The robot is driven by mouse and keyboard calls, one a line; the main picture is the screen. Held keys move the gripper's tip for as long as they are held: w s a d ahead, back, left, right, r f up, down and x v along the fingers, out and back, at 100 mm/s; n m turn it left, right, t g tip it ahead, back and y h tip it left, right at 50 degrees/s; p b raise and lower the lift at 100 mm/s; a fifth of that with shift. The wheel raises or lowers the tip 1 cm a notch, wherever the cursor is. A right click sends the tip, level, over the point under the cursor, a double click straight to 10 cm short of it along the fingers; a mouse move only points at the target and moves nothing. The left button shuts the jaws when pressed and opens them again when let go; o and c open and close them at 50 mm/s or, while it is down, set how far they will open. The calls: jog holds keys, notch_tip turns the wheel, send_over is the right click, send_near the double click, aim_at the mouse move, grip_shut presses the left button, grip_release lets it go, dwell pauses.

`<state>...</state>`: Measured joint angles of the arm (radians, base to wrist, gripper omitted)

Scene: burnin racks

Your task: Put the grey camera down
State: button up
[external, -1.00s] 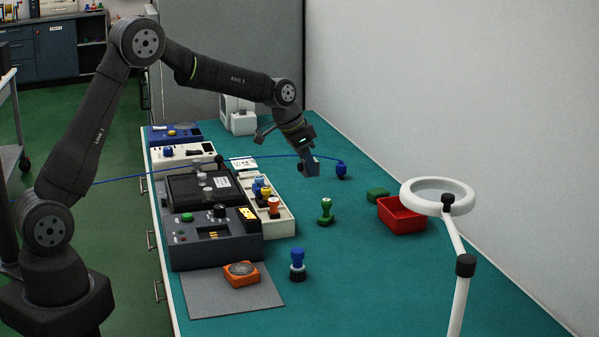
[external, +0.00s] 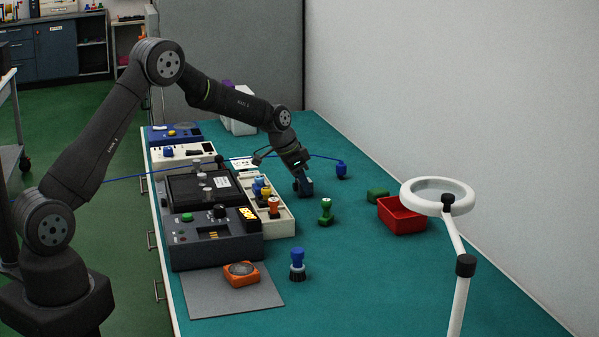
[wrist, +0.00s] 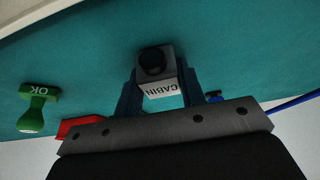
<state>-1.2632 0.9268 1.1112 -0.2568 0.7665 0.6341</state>
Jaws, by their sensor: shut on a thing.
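The grey camera (wrist: 154,62) is a small grey block with a dark round lens and a white label reading "CABIN". It sits between the two blue-grey fingers of my gripper (wrist: 158,84) in the wrist view. In the external view my gripper (external: 303,186) points down, shut on the camera, low over the green mat right of the parts tray. The fingers mostly hide the camera there. I cannot tell whether its underside touches the mat.
A green stamp (external: 326,212) stands close to the right of my gripper; a blue stamp (external: 341,170) stands behind it. The cream tray (external: 283,228) with several coloured stamps is to the left. A red bin (external: 402,217) and magnifier lamp (external: 464,196) are further right.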

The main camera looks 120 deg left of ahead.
jog(key=shift+f, duration=0.1)
jog(key=o, duration=1)
jog(key=shift+o, duration=0.2)
jog(key=v, duration=1.2)
